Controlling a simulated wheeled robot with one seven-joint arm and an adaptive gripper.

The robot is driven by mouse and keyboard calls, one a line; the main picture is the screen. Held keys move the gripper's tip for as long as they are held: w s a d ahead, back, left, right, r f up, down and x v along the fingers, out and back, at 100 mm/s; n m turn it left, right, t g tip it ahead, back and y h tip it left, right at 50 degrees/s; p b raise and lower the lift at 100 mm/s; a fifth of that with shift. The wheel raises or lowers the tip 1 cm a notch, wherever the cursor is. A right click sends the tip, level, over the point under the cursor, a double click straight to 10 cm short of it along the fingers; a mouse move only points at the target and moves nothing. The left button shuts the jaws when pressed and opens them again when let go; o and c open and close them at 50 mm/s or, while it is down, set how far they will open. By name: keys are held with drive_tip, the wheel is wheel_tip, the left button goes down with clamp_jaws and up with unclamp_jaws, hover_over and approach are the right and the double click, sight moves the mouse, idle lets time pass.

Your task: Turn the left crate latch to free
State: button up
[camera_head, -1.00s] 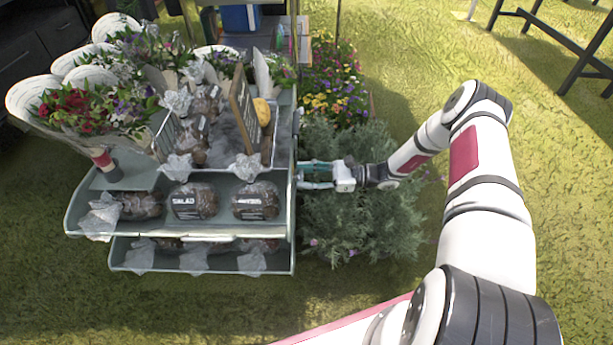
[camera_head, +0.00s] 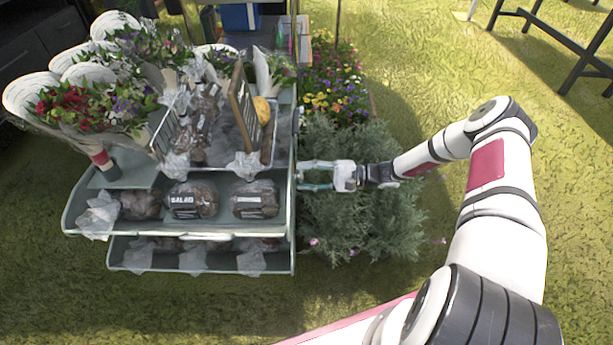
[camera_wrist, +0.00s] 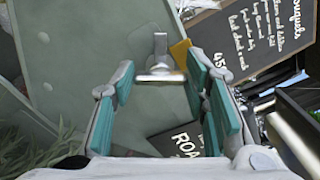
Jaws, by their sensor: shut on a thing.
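My gripper (camera_head: 303,176) is at the right side of the grey-green display stand (camera_head: 180,232) in the head view. In the wrist view, the teal-padded fingers of my gripper (camera_wrist: 158,80) sit on either side of a small metal latch (camera_wrist: 160,73) and are shut on it. The latch has a crossbar between the fingertips and a short upright tab above it. It sits by the edge of a flat grey-green panel (camera_wrist: 75,60). The latch is too small to make out in the head view. I cannot tell how far it is turned.
The stand holds wrapped bouquets (camera_head: 95,105), bagged goods (camera_head: 192,200) and a small upright sign (camera_head: 243,108). Bushy grey-green plants (camera_head: 365,220) grow under my gripper. Open grass lies to the right.

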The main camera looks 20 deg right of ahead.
drive_tip(key=n, duration=0.5)
drive_tip(key=shift+f+n+b, duration=0.15)
drive_tip(key=shift+n+b, duration=0.15)
drive_tip(key=shift+n, duration=0.1)
idle(0.4)
drive_tip(key=o, duration=1.2)
drive_tip(key=shift+c, duration=0.2)
drive_tip(key=v, duration=1.2)
